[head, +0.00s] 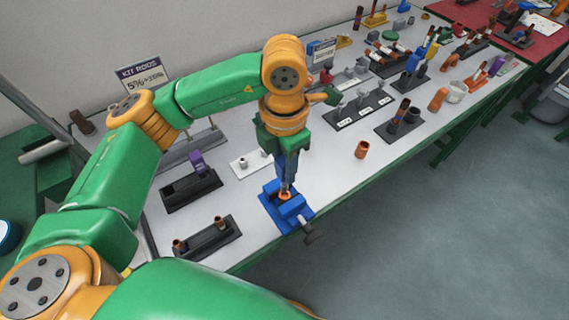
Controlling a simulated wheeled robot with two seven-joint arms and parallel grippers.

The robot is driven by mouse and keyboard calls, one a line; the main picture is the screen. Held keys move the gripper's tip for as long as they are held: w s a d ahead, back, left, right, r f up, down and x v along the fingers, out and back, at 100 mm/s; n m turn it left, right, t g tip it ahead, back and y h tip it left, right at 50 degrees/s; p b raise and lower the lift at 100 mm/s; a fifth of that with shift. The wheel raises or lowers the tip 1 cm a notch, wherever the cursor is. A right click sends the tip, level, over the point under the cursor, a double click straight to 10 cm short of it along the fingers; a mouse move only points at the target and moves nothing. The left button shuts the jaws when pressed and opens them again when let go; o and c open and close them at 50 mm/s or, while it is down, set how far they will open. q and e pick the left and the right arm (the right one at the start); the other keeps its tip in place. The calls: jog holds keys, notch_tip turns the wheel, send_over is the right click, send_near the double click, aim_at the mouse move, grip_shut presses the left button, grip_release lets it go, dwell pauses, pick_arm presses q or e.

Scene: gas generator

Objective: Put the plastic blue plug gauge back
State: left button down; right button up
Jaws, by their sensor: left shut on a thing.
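My left gripper (287,172) points straight down over the blue vise (297,217) near the front edge of the table. It is shut on a narrow blue piece (285,188), which looks like the plastic blue plug gauge. The fingers hide most of it. Its lower end is at an orange-brown ring (285,197) between the vise jaws; I cannot tell whether it is inside the ring or just above it. My right gripper is not in view.
A loose copper ring (361,150) lies to the right. Several dark stands (399,126) fill the right side.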

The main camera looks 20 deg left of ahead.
pick_arm(q)
notch_tip(320, 180, up, 3)
jog(key=shift+r+p, duration=0.15)
jog(key=shift+p, duration=0.6)
